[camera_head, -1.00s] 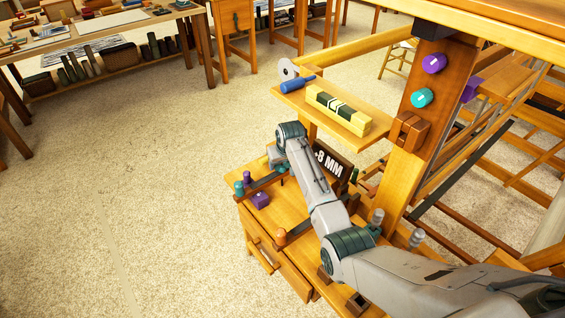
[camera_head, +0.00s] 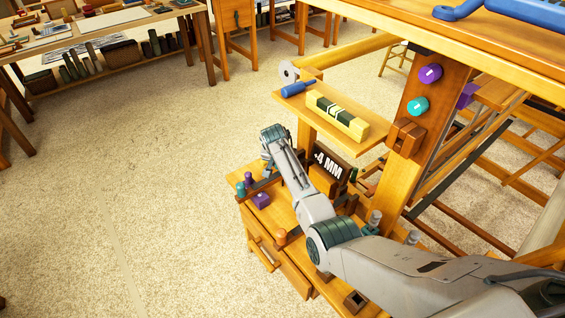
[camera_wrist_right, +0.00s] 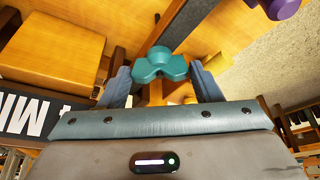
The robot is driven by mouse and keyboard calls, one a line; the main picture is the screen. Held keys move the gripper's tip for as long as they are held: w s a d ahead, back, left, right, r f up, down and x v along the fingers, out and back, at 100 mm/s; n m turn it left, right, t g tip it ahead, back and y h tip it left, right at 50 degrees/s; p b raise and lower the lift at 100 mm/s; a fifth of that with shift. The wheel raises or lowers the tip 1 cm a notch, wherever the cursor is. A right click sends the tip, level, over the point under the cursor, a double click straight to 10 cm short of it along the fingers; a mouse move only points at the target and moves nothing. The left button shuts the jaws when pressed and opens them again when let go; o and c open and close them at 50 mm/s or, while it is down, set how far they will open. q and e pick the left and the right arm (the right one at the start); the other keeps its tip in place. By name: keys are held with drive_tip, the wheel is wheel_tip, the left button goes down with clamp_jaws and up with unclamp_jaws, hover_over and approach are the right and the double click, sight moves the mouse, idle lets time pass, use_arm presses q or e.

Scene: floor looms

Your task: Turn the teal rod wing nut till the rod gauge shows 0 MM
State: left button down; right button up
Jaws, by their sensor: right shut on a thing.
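In the right wrist view the teal rod wing nut (camera_wrist_right: 160,66), with rounded lobes, sits between the two fingers of my right gripper (camera_wrist_right: 161,84). The gripper is shut on it. In the head view my right gripper (camera_head: 266,164) is over the loom's lower bench, and the wing nut under it cannot be made out. The dark rod gauge (camera_head: 328,166) reads 4 MM, with a small sign in front that looks like a minus. Part of the gauge also shows in the right wrist view (camera_wrist_right: 35,118). My left gripper is not in view.
A shelf (camera_head: 360,148) above carries a blue tool (camera_head: 298,89) and a yellow-and-dark block (camera_head: 337,116). The carpet at left is clear.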

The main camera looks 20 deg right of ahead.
drive_tip(key=m+b, duration=0.1)
drive_tip(key=m, duration=0.1)
drive_tip(key=shift+w+a+m+g+h, duration=0.1)
drive_tip(key=shift+m+g+h, duration=0.2)
drive_tip(key=shift+g+h, duration=0.1)
drive_tip(key=shift+m+g+h+b, duration=0.3)
drive_tip(key=shift+m+b, duration=0.4)
drive_tip(key=shift+m, duration=0.6)
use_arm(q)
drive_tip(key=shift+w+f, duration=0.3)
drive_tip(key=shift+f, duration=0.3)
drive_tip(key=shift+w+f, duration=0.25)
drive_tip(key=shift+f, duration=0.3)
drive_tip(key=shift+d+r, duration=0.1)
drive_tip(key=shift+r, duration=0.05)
use_arm(e)
drive_tip(key=shift+m, duration=0.3)
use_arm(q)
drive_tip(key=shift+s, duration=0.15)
